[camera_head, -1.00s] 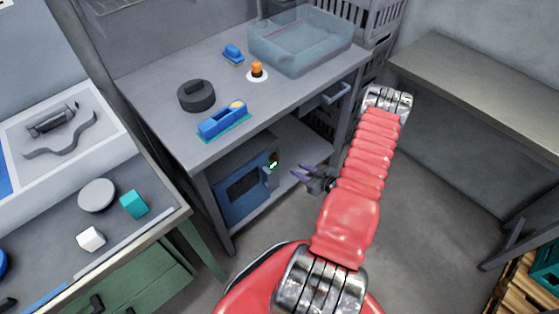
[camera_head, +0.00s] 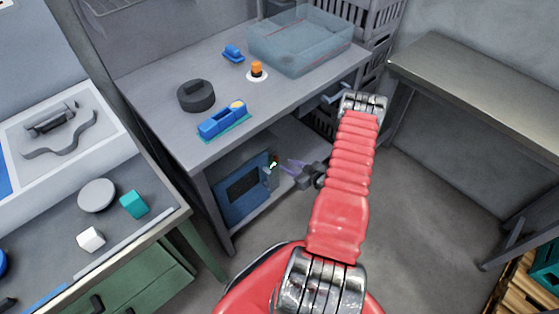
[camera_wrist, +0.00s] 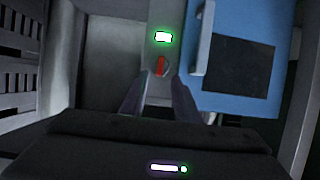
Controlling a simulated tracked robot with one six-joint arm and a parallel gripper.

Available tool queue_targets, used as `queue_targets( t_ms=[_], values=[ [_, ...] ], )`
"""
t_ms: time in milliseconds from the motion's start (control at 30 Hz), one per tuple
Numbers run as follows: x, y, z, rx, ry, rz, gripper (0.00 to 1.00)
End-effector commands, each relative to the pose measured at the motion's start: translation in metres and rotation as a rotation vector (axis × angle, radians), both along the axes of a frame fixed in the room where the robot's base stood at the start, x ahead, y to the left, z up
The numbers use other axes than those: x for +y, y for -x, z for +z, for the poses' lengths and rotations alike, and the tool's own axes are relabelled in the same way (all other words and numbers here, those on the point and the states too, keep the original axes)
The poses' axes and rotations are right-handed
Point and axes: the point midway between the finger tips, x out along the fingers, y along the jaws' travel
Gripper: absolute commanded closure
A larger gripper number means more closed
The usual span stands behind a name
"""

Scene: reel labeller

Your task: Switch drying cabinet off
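The drying cabinet is a blue box (camera_head: 232,207) with a dark window, on the lower shelf under the workbench. In the wrist view its blue door (camera_wrist: 235,20) has a grey handle (camera_wrist: 202,40). Beside the door, a grey panel carries a lit green indicator (camera_wrist: 163,37) and a red switch knob (camera_wrist: 161,66) just below it, standing roughly upright, slightly tilted. My gripper (camera_wrist: 157,84) is open, its two fingers apart with the knob in line with the gap between their tips. I cannot tell whether they touch it. In the head view my gripper (camera_head: 287,167) is close to the panel side.
The workbench top (camera_head: 150,80) overhangs the cabinet, and bench legs stand near it. A clear blue bin (camera_head: 300,45), a dark round weight (camera_head: 196,96) and a blue tape device (camera_head: 222,120) lie on top. Open floor lies to the right of my arm.

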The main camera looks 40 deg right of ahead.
Motion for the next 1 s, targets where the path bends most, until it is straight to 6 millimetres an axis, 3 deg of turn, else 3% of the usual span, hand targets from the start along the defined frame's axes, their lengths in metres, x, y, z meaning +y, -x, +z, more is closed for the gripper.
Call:
queue_targets(
  t_ms=[433, 867, 1000],
  values=[
    [0.002, -0.060, -0.025, -0.001, 0.001, 0.001, 0.71],
    [0.002, -0.069, -0.029, 0.000, 0.000, 0.000, 0.71],
    [0.002, -0.069, -0.029, 0.000, 0.000, 0.000, 0.80]
  ],
)
